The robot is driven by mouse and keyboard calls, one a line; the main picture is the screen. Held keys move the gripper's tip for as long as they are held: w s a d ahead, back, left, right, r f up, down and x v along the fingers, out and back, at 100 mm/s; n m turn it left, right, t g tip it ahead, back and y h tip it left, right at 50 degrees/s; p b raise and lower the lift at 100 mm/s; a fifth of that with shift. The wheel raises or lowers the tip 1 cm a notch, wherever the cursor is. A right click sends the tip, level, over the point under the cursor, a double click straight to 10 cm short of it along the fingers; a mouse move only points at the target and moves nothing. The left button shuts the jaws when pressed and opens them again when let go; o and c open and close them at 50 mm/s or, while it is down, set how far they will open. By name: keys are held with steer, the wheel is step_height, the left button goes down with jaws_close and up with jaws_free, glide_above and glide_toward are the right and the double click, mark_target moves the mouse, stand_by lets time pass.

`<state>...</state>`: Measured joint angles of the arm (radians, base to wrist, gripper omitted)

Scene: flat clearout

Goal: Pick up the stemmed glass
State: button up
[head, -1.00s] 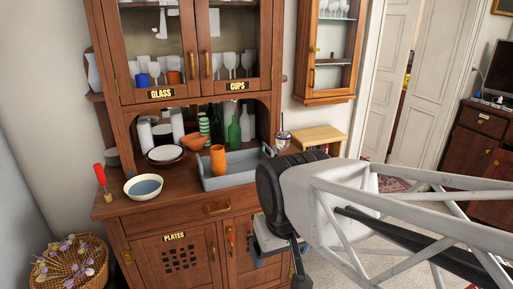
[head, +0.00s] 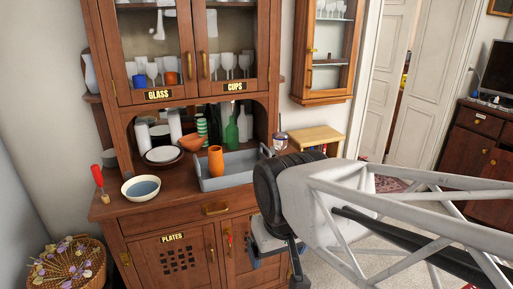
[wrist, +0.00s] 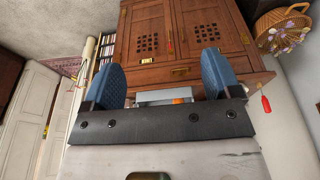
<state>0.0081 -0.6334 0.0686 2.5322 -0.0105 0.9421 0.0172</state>
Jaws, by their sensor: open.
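My gripper (head: 270,250) hangs low in front of the wooden cabinet, apart from everything; in the wrist view its two blue fingers (wrist: 160,82) are wide open with nothing between them. A small clear glass vessel (head: 280,141) shows just above my arm, by the right end of the cabinet counter. My arm hides its lower part, so I cannot tell if it has a stem. Several stemmed glasses (head: 229,62) stand on a shelf behind the cabinet's glass doors.
A small wooden shelf (head: 316,136) stands to the right.

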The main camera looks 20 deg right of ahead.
stand_by(0.4)
steer(key=o, duration=0.3)
steer(key=w+d+r+m+y, duration=0.1)
steer(key=w+d+m+y, duration=0.3)
steer(key=w, duration=0.7)
steer(key=w+d+r+m+y, duration=0.15)
steer(key=w+m, duration=0.35)
steer(key=w, duration=0.5)
steer(key=w+d+r+m+y, duration=0.1)
steer(key=w+d+m+y, duration=0.3)
steer(key=w, duration=0.7)
steer(key=w+d+f+m+t, duration=0.2)
steer(key=w+d+m, duration=0.2)
steer(key=w+d, duration=0.3)
steer(key=w+d+f+m+t, duration=0.2)
steer(key=w+d+m, duration=0.3)
steer(key=w+d, duration=0.3)
steer(key=w+d+f+m+t, duration=0.3)
steer(key=w+d, duration=0.4)
steer(key=d, duration=0.3)
steer(key=shift+w+d+f+m+y, duration=0.15)
steer(key=shift+d+f+m+y, duration=0.1)
steer(key=shift+f+m, duration=0.5)
steer(key=shift+r, duration=0.15)
